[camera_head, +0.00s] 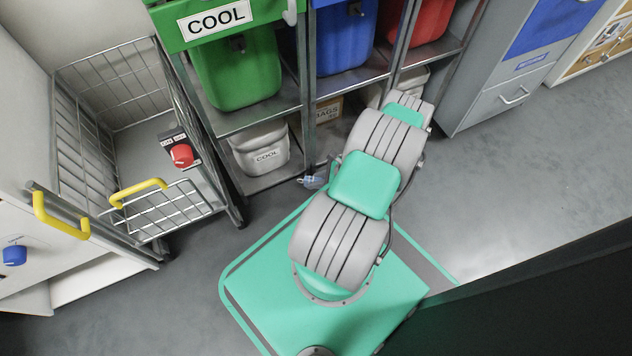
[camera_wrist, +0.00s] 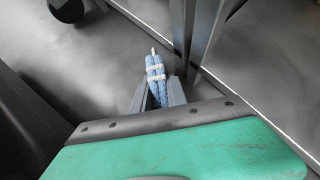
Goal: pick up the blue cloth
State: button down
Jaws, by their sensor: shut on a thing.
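The blue cloth (camera_wrist: 156,72) is a narrow bundle with whitish bands, upright in the wrist view. My gripper (camera_wrist: 158,92) is shut on it, with one grey finger on each side and the banded end sticking out beyond the tips. In the head view the cloth shows as a small pale blue patch (camera_head: 312,181) low by the foot of the shelf rack, just left of my arm. My arm hides most of the gripper there. Whether the cloth touches the floor, I cannot tell.
A metal shelf rack (camera_head: 262,114) with green, blue and red bins stands behind. A white bin marked COOL (camera_head: 263,148) sits on its lower shelf. A wire cart (camera_head: 160,212) with a yellow handle stands left. Grey floor (camera_head: 520,170) is clear at right.

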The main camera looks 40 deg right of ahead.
aim_at(313, 178)
jog(key=r+p, duration=0.2)
jog(key=r, duration=0.1)
jog(key=shift+s+d+r, duration=0.2)
jog(key=s+d, duration=0.3)
jog(key=s, duration=0.1)
jog(key=s+d, duration=0.7)
jog(key=s, duration=0.2)
jog(key=shift+d+f+p, duration=0.25)
jog(key=shift+d+p, duration=0.1)
jog(key=shift+p, duration=0.05)
jog(key=shift+s+d, duration=0.2)
jog(key=shift+s, duration=0.1)
jog(key=shift+w+r, duration=0.1)
jog(key=shift+r, duration=0.05)
